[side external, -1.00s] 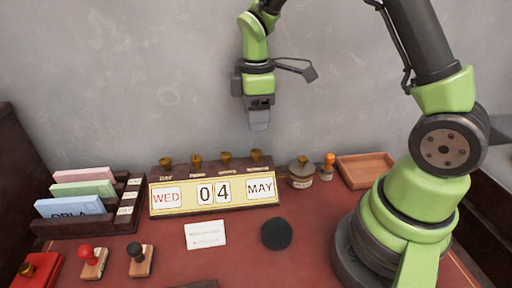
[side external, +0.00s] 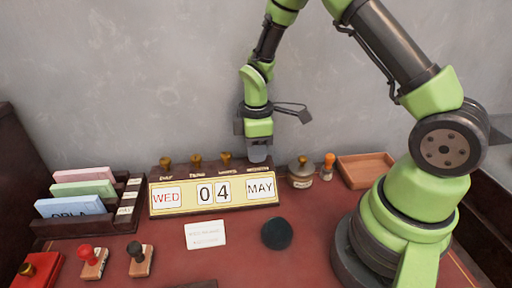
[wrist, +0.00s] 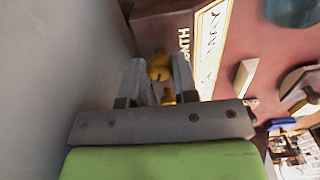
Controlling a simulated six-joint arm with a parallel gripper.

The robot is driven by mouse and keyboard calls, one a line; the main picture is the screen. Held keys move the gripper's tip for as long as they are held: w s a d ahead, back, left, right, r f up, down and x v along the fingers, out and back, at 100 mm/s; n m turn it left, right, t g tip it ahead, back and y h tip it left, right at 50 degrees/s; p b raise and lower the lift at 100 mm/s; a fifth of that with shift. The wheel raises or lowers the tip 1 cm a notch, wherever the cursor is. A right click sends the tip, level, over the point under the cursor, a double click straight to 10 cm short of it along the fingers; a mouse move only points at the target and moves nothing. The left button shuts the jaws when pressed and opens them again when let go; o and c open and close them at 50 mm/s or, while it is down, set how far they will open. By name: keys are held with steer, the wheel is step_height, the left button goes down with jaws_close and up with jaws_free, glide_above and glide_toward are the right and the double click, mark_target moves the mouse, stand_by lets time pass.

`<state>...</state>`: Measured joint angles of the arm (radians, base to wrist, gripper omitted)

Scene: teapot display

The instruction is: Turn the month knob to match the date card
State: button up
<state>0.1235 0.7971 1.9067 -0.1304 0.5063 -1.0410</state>
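The desk calendar (side external: 215,208) reads WED, 04, MAY in the side view. Brass knobs (side external: 196,160) stand along its top edge. The month knob (wrist: 160,68), beside the MONTH label, shows in the wrist view between my fingers; my gripper hides it in the side view. My gripper (side external: 258,154) points down at the calendar's top right, above the MAY window. In the wrist view its two fingers (wrist: 160,72) are apart, one on each side of the knob; contact is not visible. The date card (side external: 205,234) lies before the calendar, its print too small to read.
A dark round pad (side external: 277,233) lies right of the card. A lidded pot (side external: 300,174), an orange-handled stamp (side external: 328,166) and a wooden tray (side external: 366,168) stand to the right. A card rack (side external: 125,205) is left; two stamps (side external: 94,262) (side external: 140,260) are front left. A wall stands behind.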

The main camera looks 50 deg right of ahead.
steer(key=c, duration=0.3)
steer(key=shift+m, duration=1.5)
steer(key=o, duration=0.9)
steer(key=shift+r, duration=0.1)
step_height(320, 180, up, 10)
steer(key=shift+f, duration=0.1)
